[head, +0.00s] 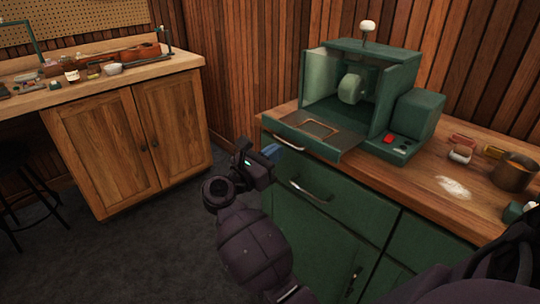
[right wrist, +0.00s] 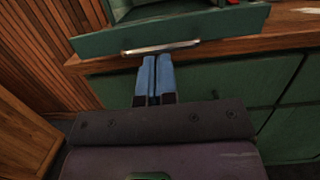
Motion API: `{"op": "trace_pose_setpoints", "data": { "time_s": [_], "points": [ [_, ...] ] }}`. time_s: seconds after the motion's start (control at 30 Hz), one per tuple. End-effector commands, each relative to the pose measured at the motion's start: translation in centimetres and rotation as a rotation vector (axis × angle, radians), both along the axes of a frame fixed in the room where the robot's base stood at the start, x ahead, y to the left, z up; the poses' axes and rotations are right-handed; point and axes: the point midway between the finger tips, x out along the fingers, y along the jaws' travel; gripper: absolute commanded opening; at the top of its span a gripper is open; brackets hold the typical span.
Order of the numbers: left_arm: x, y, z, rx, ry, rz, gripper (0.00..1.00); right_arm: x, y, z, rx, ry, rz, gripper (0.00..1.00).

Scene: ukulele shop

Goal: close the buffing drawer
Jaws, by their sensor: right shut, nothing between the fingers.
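The buffing drawer (head: 345,141) is a shallow green tray with a brown inner panel. It sticks out from the base of the green buffing machine (head: 405,118), past the counter's front edge. In the right wrist view its green front (right wrist: 215,25) fills the top, with a silver handle (right wrist: 160,47) on its lower part. My right gripper (head: 272,151) is at the left front of the drawer. Its blue fingers (right wrist: 155,58) are shut and empty, with their tips just at or below the handle. I cannot tell whether they touch it. My left gripper is not in view.
The wooden counter (head: 475,215) holds a copper pot (head: 513,172), small blocks and white powder. Below are green cabinet drawers, one with a silver handle (head: 310,192). A wooden workbench (head: 120,145) stands at the left, with open grey floor before it.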

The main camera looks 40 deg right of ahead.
Motion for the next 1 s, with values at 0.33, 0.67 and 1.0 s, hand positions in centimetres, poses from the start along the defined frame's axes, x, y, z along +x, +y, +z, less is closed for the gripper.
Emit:
{"op": "trace_pose_setpoints", "data": {
  "time_s": [0.33,0.67,1.0],
  "points": [
    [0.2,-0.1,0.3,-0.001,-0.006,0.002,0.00,-0.2,-0.8,0.3,0.000,-0.001,0.001,0.00],
    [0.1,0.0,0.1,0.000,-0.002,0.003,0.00,-0.2,-0.9,0.3,0.000,0.000,0.001,0.00],
    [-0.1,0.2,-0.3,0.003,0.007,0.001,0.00,0.2,-6.0,0.2,-0.001,0.002,-0.002,0.00]
  ]
}}
